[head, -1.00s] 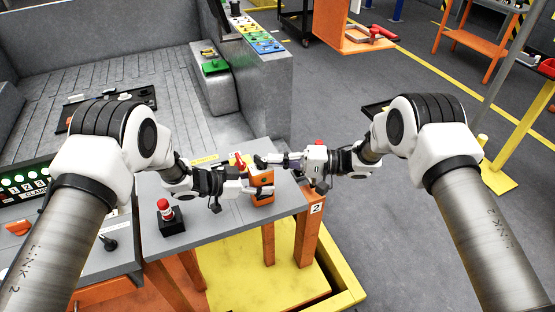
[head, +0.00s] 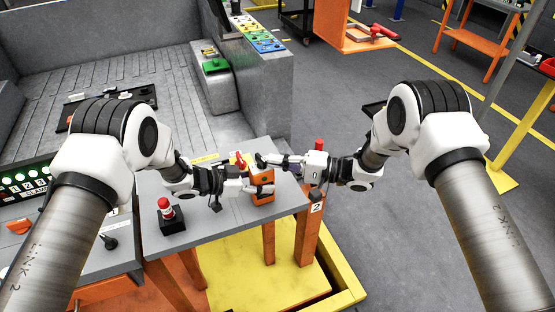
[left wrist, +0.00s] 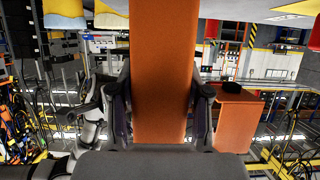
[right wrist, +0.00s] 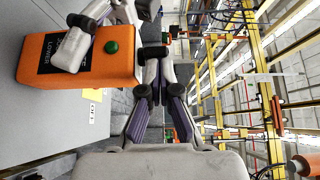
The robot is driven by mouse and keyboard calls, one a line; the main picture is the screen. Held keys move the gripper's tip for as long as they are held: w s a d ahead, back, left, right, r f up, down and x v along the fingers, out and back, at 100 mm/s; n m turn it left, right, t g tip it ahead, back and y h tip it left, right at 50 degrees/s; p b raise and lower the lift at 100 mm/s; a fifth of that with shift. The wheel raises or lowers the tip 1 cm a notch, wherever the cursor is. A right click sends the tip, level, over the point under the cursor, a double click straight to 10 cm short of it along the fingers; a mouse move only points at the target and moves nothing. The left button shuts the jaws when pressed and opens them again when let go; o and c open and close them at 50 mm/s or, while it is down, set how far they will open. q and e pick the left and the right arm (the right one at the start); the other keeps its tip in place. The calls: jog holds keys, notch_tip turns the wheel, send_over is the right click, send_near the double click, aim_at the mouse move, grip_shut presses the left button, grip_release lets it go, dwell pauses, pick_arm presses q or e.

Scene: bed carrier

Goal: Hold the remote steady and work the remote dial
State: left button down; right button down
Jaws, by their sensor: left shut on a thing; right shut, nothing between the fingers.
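The orange remote (head: 263,194) stands at the right part of the grey table. My left gripper (head: 260,188) is shut around its sides; the orange body fills the space between the fingers in the left wrist view (left wrist: 165,80). In the right wrist view the remote (right wrist: 108,68) shows a black face panel with lettering and a green button (right wrist: 112,47). The dial cannot be clearly made out.
A red-topped black button box (head: 171,216) stands at the table's left front. A red piece (head: 239,159) shows just behind the remote. A red-topped post (head: 319,144) stands behind my right gripper.

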jog(key=shift+s+a+m+t+h, duration=0.65)
jog(key=shift+s+a+m+t, duration=0.3)
jog(key=shift+t, duration=0.4)
jog(key=shift+s+a+m+t+h, duration=0.65)
jog(key=shift+s+a+m+t, duration=0.3)
jog(key=shift+t, duration=0.4)
jog(key=shift+w+a, duration=0.1)
jog(key=shift+a, duration=0.1)
pick_arm(q)
jog(key=shift+c, duration=2.2)
grip_release()
pick_arm(e)
jog(key=s+d, duration=0.1)
jog(key=s, duration=1.2)
jog(key=shift+d, duration=0.4)
